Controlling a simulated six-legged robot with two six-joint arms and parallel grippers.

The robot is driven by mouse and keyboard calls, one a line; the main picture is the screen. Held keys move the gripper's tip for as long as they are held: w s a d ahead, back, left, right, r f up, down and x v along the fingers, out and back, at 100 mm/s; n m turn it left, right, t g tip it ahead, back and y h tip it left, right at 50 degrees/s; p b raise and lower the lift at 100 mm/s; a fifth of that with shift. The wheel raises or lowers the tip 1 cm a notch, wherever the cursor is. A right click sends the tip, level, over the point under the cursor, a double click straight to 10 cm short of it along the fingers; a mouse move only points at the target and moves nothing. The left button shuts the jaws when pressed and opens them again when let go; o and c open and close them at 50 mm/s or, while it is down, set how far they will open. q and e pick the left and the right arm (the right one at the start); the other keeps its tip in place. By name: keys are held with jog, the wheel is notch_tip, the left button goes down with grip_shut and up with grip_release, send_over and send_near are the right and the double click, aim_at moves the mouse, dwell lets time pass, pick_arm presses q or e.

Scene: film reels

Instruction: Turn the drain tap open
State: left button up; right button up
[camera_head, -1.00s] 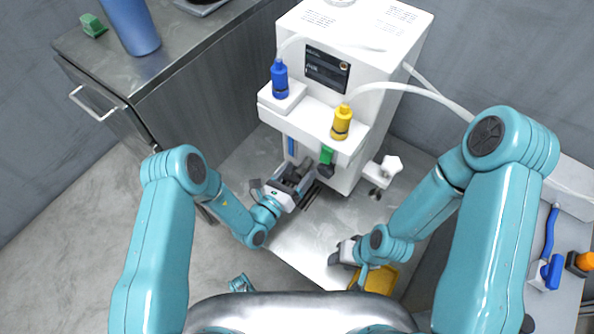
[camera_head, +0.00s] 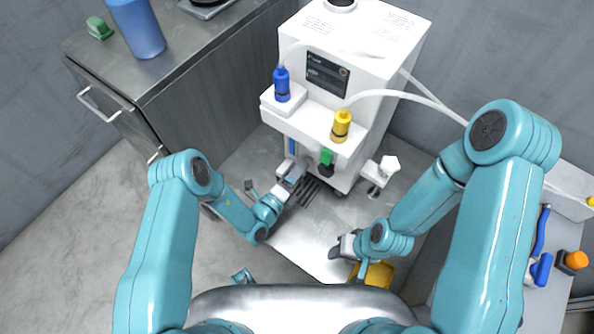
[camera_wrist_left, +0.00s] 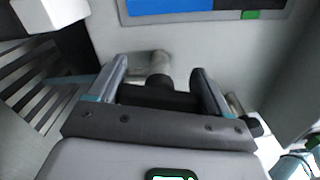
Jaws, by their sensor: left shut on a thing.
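The drain tap (camera_wrist_left: 160,65) shows in the left wrist view as a short grey pipe stub on the machine's pale face, with a dark part below it between my fingers. My left gripper (camera_wrist_left: 160,82) has one finger on each side of this dark part and is shut on the tap. In the head view my left gripper (camera_head: 299,172) is low at the front of the white machine (camera_head: 372,48), and it hides most of the tap. My right gripper (camera_head: 338,248) is low near a yellow container; its jaw gap is not clear.
A blue bottle (camera_head: 282,85) and a yellow bottle (camera_head: 341,126) stand on the machine's shelf. A floor grate (camera_head: 308,192) lies beside my left gripper. The yellow container (camera_head: 378,274) is below my right gripper. A metal cabinet (camera_head: 215,85) stands at the left.

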pick_arm(q)
jog(key=shift+f+n, duration=0.1)
jog(key=shift+n, duration=1.5)
jog(key=o, duration=1)
jog(key=shift+c, duration=0.2)
jog(key=shift+s+a, duration=0.1)
jog(key=p+v, duration=0.1)
jog(key=v, duration=1.5)
jog(key=shift+p, duration=0.3)
jog(key=shift+s, duration=0.1)
